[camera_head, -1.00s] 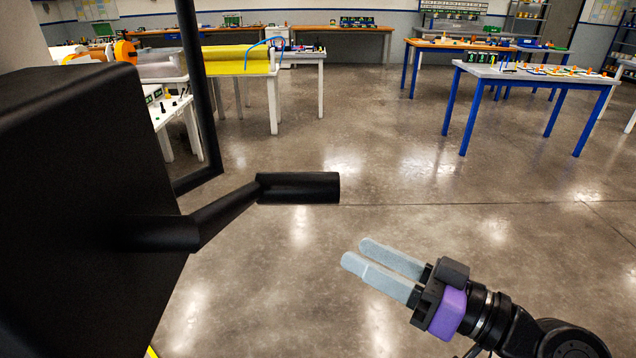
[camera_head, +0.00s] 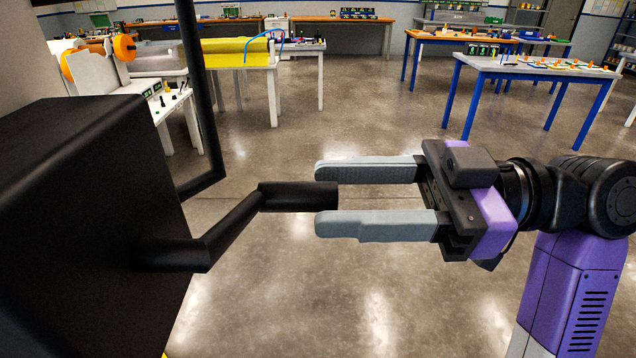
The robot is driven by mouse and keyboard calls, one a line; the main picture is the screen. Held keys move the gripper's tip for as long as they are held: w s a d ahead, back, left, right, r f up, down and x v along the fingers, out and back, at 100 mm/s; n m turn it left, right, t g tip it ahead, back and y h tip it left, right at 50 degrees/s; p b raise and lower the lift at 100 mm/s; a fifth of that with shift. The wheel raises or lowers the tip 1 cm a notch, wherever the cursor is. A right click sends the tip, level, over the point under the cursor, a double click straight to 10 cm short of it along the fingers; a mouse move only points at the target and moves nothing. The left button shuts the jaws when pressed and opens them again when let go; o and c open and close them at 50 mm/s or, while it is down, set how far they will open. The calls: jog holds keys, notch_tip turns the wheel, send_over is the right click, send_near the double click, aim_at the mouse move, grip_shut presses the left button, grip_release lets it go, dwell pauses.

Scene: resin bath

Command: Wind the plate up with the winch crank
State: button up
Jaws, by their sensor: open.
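The winch crank (camera_head: 232,224) is a black bent arm with a round black handle (camera_head: 290,196) at its end. It comes out of the right side of a large black box (camera_head: 90,215) at the left. My gripper (camera_head: 318,199) is open, with its two grey fingers pointing left. In the picture, the handle's right end lies level with the gap between the fingertips and just overlaps their line. I cannot tell whether they touch or match in depth. No plate can be made out.
A thin black upright frame (camera_head: 201,90) stands behind the crank. Tables stand farther back: a white one with a yellow sheet (camera_head: 236,52) and a blue-legged one (camera_head: 540,68) at the right. The floor (camera_head: 390,155) around the crank is clear.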

jog(key=shift+a, duration=1.35)
grip_shut()
dwell(0.4)
